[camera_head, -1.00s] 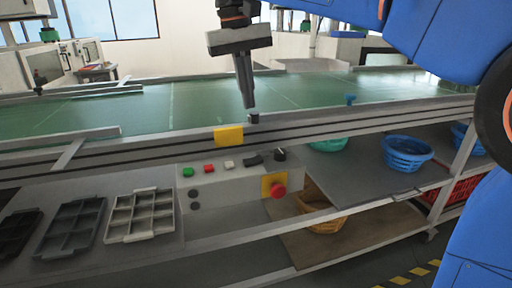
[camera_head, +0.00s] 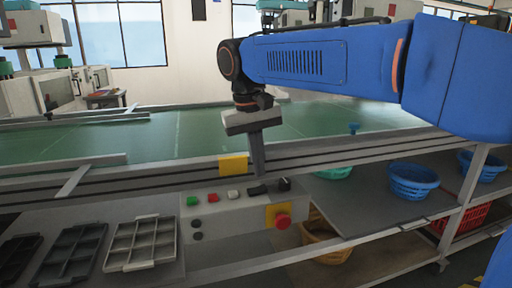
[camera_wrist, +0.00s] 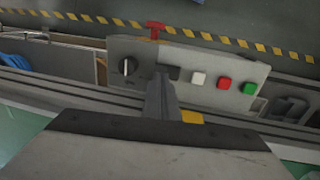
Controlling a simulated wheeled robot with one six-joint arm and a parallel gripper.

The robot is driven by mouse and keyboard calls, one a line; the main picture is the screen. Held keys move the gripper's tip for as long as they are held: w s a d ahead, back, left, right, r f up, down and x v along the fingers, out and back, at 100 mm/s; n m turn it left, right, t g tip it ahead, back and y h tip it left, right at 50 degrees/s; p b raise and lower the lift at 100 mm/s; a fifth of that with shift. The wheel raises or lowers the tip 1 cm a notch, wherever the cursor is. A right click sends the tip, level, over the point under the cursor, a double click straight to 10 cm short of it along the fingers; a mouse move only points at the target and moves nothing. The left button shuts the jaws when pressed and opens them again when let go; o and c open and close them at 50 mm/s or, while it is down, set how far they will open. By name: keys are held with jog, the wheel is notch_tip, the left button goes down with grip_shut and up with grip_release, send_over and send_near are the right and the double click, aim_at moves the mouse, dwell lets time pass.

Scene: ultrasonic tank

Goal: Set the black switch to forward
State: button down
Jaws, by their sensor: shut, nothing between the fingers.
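The control box (camera_head: 232,218) hangs under the front rail of the green conveyor. On its top face are a black rocker-like switch (camera_head: 256,190) and a black rotary knob (camera_head: 283,184) with a light mark. In the wrist view the black switch (camera_wrist: 170,72) lies between the knob (camera_wrist: 127,66) and the white button (camera_wrist: 198,78). My gripper (camera_head: 259,174) is shut and empty, pointing down with its tips just above or at the black switch. In the wrist view the fingers (camera_wrist: 160,82) cover part of the switch's near side. I cannot tell whether they touch it, or its setting.
Green (camera_head: 193,201), red (camera_head: 213,197) and white (camera_head: 233,194) buttons sit left of the switch. A red emergency stop (camera_head: 283,221) is on the front. The conveyor rail (camera_head: 330,152) with a yellow block (camera_head: 233,165) is close behind my fingers. Grey trays (camera_head: 140,243) lie left; baskets (camera_head: 412,181) right.

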aim_at(262, 188)
jog(key=shift+w+d+f, duration=0.1)
jog(key=shift+d+f, duration=0.05)
jog(key=shift+f, duration=0.8)
jog(key=shift+d+f, duration=0.1)
jog(key=shift+f, duration=0.8)
jog(key=shift+d, duration=0.1)
jog(key=shift+d+f+y, duration=0.1)
jog(key=shift+f+y, duration=0.05)
jog(key=shift+y, duration=0.15)
jog(key=shift+f, duration=0.1)
